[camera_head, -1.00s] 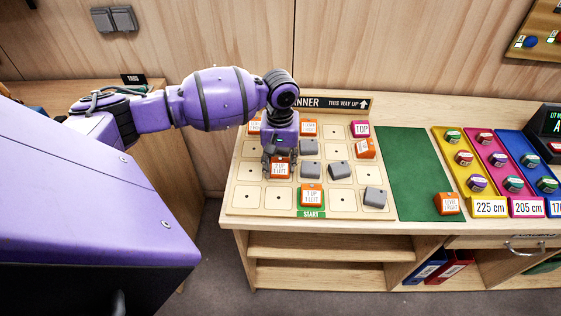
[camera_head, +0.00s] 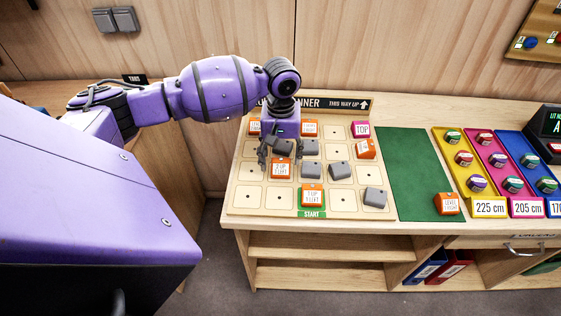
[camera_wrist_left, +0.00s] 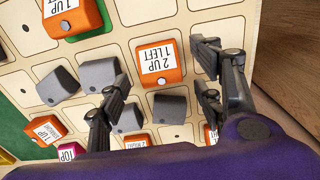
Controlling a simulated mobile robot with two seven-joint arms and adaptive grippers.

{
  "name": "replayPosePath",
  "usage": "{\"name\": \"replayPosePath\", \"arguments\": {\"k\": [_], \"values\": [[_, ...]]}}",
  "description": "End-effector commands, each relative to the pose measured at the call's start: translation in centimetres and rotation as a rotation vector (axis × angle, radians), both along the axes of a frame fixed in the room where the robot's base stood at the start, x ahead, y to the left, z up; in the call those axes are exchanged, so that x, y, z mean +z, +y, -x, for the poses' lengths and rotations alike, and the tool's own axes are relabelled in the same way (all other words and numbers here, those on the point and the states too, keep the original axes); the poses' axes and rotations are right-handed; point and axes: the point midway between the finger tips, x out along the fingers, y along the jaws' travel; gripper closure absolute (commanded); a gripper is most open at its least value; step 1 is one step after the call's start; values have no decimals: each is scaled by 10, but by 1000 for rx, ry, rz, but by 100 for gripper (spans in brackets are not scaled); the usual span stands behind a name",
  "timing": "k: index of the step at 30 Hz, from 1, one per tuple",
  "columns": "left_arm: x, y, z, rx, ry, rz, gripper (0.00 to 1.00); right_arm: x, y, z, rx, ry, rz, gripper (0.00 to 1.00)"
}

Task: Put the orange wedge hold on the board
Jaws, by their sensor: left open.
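The planner board (camera_head: 236,208) lies on the bench with rows of square cells. An orange hold marked 2 UP 1 LEFT (camera_head: 281,170) sits in a cell left of centre; it also shows in the left wrist view (camera_wrist_left: 160,62). My left gripper (camera_head: 280,155) is open and empty above and just behind this hold. In the wrist view, its fingers (camera_wrist_left: 162,68) are spread on either side of the hold, apart from it. Another orange hold (camera_head: 446,204) lies on the green mat (camera_head: 410,170) right of the board. I cannot tell from shape alone which is the wedge.
Another orange hold (camera_head: 312,196) sits at START, with more orange holds at the board's back and right. Coloured trays (camera_head: 489,209) stand further right. The green mat is mostly clear.

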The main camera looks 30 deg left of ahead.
Motion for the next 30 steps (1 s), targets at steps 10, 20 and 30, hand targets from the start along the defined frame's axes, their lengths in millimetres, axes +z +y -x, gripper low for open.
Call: {"name": "replayPosePath", "arguments": {"k": [10, 20, 30], "values": [[74, 0, -1, 0, -4, 0, 40, 7, 0, -5, 8, -9, 0, 60], [92, 0, 0, 0, 0, 1, 40, 4, -3, 3, 15, 6, 8, 60], [92, 0, 0, 0, -1, 1, 40, 5, -1, 2, 9, 4, 3, 60]]}}
